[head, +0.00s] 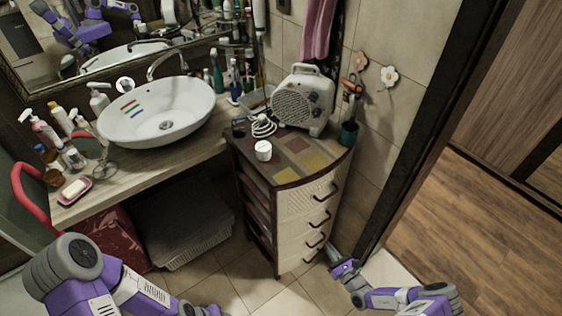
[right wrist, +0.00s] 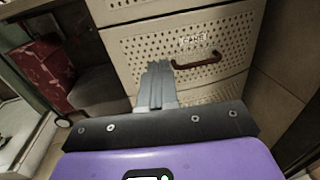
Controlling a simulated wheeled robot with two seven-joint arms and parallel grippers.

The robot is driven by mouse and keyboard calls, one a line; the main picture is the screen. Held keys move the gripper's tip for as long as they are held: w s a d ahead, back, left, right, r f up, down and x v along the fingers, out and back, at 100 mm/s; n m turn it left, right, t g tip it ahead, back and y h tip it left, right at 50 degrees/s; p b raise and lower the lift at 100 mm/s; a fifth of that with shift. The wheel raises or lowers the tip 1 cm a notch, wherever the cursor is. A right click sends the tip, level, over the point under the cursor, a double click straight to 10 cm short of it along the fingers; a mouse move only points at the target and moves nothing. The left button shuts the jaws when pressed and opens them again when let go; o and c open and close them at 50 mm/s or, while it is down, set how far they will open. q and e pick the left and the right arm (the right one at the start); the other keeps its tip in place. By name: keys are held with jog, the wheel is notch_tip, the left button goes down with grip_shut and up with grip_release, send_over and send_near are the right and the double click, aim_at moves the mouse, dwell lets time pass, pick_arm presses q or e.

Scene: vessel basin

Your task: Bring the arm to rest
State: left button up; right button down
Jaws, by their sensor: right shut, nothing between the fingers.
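My right gripper (head: 331,250) is low in front of the drawer cabinet (head: 318,212), near its lower drawers. In the right wrist view its two fingers (right wrist: 158,84) are pressed together with nothing between them. They point toward the perforated drawer front (right wrist: 205,50) and its brown handle (right wrist: 198,62). I cannot tell whether the fingertips touch the drawer front. My left arm (head: 75,270) comes in at the lower left of the head view, and its gripper is out of the frame.
A white basin (head: 160,112) sits on the wooden counter (head: 150,176) with bottles around it. A fan heater (head: 303,102) and a white jar (head: 263,150) stand on the cabinet. A grey laundry basket (head: 195,248) is under the counter. A doorway with wooden floor (head: 470,230) is at right.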

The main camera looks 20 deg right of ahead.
jog(key=s+a+r+n+g+y, duration=0.15)
jog(key=a+n+g+y, duration=0.35)
jog(key=a, duration=0.5)
jog(key=s+a+n+g+y, duration=0.2)
jog(key=a+n+g+y, duration=0.35)
jog(key=a, duration=0.35)
jog(key=s+a+n+g+h, duration=0.3)
jog(key=s+n+g, duration=0.2)
jog(key=s+n, duration=0.15)
jog(key=s+a+n+g+h, duration=0.3)
jog(key=s+n+g, duration=0.2)
jog(key=s+n, duration=0.15)
jog(key=shift+w+d+r+n+t+h, duration=0.15)
jog(key=shift+w+r+n+t+h, duration=0.3)
jog(key=shift+r+n, duration=0.65)
jog(key=shift+w+d+r+n+t+h, duration=0.25)
jog(key=shift+r+n+t+h, duration=0.4)
jog(key=shift+n, duration=0.8)
jog(key=shift+w+d+r+n+t+h, duration=0.1)
jog(key=shift+w+r+n+t+h, duration=0.5)
jog(key=shift+n, duration=0.7)
jog(key=shift+s+r, duration=0.15)
jog(key=shift+s, duration=0.1)
